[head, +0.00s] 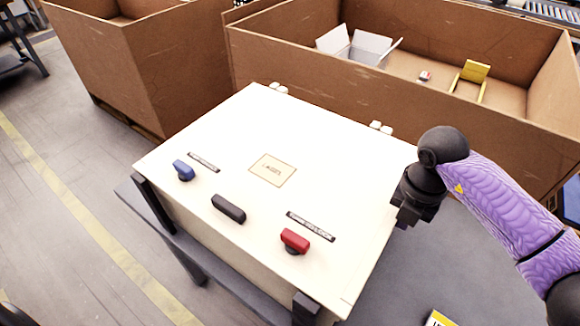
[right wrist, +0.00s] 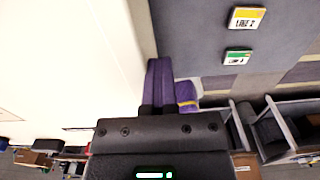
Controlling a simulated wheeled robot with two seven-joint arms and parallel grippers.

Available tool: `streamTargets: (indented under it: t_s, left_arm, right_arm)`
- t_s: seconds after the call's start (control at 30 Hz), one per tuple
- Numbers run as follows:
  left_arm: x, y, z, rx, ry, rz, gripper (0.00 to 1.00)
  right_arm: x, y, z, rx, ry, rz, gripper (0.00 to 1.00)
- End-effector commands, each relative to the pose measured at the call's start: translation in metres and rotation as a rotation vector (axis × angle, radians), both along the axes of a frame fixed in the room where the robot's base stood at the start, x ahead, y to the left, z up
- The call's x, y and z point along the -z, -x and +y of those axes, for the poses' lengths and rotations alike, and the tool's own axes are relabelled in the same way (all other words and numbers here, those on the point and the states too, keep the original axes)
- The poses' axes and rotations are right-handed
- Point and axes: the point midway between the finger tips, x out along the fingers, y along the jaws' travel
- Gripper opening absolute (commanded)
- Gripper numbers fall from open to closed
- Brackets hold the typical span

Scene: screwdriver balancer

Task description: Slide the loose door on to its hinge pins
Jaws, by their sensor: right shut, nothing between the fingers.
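The door is a broad cream-white panel (head: 225,130) lying flat on top of the cabinet box. It bears a blue knob (head: 183,170), a black handle (head: 228,208), a red knob (head: 295,241) and a framed label (head: 272,170). Two small white hinge parts (head: 278,88) (head: 381,127) show at its far edge; I cannot tell whether the pins are inside them. My right gripper (head: 406,218) is shut and empty, just beyond the door's right edge. In the right wrist view its purple fingers (right wrist: 160,82) are together beside the white panel (right wrist: 75,65). My left gripper is out of view.
The cabinet stands on a dark grey table (head: 385,290). A yellow-and-white card (head: 438,318) lies near its front; the right wrist view shows a yellow card (right wrist: 246,18) and a green one (right wrist: 237,57). Large cardboard bins (head: 300,80) stand behind. The table right of the cabinet is mostly clear.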

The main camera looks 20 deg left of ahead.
Motion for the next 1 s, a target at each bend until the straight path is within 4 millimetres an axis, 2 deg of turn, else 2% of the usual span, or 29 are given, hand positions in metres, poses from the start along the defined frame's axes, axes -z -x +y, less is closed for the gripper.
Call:
streamTargets:
  t_s: [0.37,0.63,0.77,1.0]
  left_arm:
    - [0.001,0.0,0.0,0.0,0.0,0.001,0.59]
    - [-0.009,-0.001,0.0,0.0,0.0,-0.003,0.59]
    - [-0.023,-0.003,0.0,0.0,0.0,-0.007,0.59]
    - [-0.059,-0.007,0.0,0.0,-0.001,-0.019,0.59]
  right_arm:
    - [-0.001,-0.001,0.004,0.0,-0.002,-0.001,0.0]
    - [-0.004,0.002,-0.008,0.001,-0.001,0.0,0.0]
    - [-0.021,0.002,-0.007,0.0,-0.001,-0.002,0.0]
    - [-0.064,0.002,-0.007,0.0,-0.001,-0.004,0.0]
